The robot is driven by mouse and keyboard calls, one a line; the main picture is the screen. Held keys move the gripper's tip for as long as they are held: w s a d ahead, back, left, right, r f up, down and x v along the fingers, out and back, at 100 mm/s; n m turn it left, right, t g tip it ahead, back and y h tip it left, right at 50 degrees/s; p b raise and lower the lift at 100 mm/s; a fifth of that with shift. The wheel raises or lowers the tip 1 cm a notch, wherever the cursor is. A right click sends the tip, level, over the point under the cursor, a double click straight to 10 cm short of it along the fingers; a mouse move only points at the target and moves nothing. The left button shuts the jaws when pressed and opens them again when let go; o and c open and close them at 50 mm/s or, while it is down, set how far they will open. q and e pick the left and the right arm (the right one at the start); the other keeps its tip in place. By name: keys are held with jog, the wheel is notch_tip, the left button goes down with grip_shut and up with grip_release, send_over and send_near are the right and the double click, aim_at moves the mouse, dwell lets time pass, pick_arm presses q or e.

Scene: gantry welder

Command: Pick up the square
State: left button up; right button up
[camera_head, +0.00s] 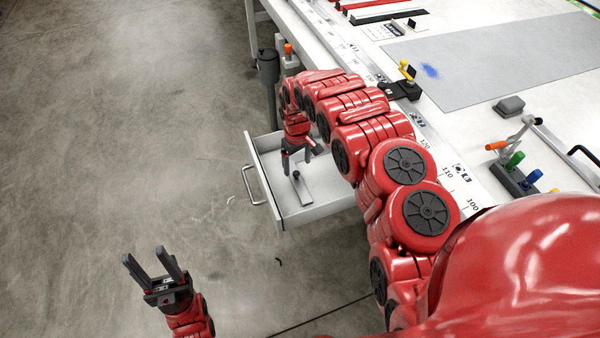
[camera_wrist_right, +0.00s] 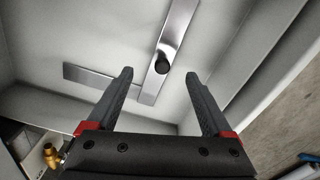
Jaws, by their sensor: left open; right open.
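The square (camera_head: 303,191) is a flat grey metal L with a dark round knob, lying in the open drawer (camera_head: 263,190). In the right wrist view the square (camera_wrist_right: 173,30) shows one arm running up the picture with the knob on it, and a thinner arm going left. My right gripper (camera_head: 301,160) is open over the drawer, above the square and apparently apart from it. In the wrist view its fingers (camera_wrist_right: 158,75) point at the square, with the corner between them. My left gripper (camera_head: 148,258) is open and empty, out over the floor.
The drawer has raised walls and a front handle (camera_head: 252,186). The white worktable (camera_head: 470,130) lies to the right, with a grey sheet (camera_head: 500,60), a clamp (camera_head: 512,138) and colored-handled tools (camera_head: 515,162) on it. The floor (camera_head: 110,120) at left is mostly clear.

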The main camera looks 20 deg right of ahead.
aim_at(296, 173)
jog(key=shift+a+f+p, duration=0.1)
jog(key=shift+f+p, duration=0.25)
jog(key=shift+f, duration=0.5)
notch_tip(296, 173, down, 3)
jog(key=shift+a+r+p, duration=0.1)
jog(key=shift+a+p, duration=0.05)
jog(key=shift+p, duration=0.25)
jog(key=shift+f, duration=0.65)
jog(key=shift+s, duration=0.1)
jog(key=shift+c, duration=0.3)
grip_shut()
